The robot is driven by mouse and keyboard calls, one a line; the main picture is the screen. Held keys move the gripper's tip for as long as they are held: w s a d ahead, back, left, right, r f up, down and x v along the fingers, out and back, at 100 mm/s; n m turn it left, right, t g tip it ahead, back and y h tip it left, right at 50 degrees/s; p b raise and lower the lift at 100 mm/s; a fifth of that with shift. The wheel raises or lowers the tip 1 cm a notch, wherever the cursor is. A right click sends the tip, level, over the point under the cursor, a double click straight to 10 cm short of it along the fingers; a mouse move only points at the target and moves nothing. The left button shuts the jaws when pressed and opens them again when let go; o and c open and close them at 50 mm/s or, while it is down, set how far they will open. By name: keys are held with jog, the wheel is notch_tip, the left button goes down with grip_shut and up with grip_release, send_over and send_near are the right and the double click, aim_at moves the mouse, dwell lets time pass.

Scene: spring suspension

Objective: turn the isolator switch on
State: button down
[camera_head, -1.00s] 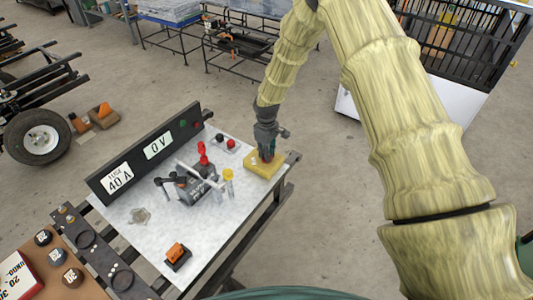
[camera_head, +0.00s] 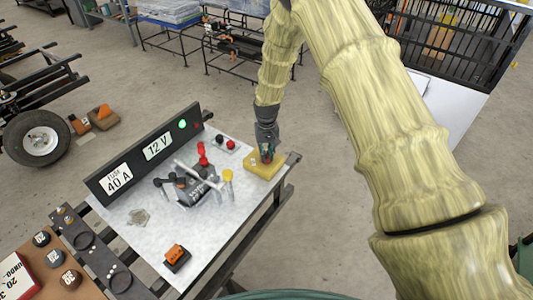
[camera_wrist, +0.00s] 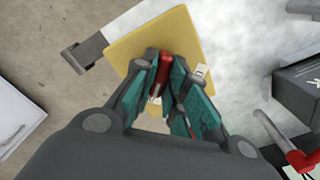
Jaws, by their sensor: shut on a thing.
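The isolator switch is a yellow block (camera_head: 260,166) at the right edge of the white bench panel (camera_head: 235,205); its yellow plate also shows in the wrist view (camera_wrist: 185,32). A red handle (camera_wrist: 164,68) stands on the plate between my fingers. My gripper (camera_head: 267,152) is over the yellow block and shut on the red handle, with its teal fingers (camera_wrist: 170,95) on either side. A white mark (camera_wrist: 200,73) shows beside the fingers. The fingers hide part of the handle. The display board (camera_head: 140,155) reads 12 V and 40 A, and its green lamp (camera_head: 182,124) is lit.
Red and black knobs (camera_head: 225,142) sit behind. An orange switch (camera_head: 176,254) is near the front edge. Free floor lies to the right.

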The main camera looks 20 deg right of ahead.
dwell(0.3)
jog(key=c, duration=1.4)
grip_release()
jog(key=shift+c, duration=0.2)
notch_tip(320, 180, up, 12)
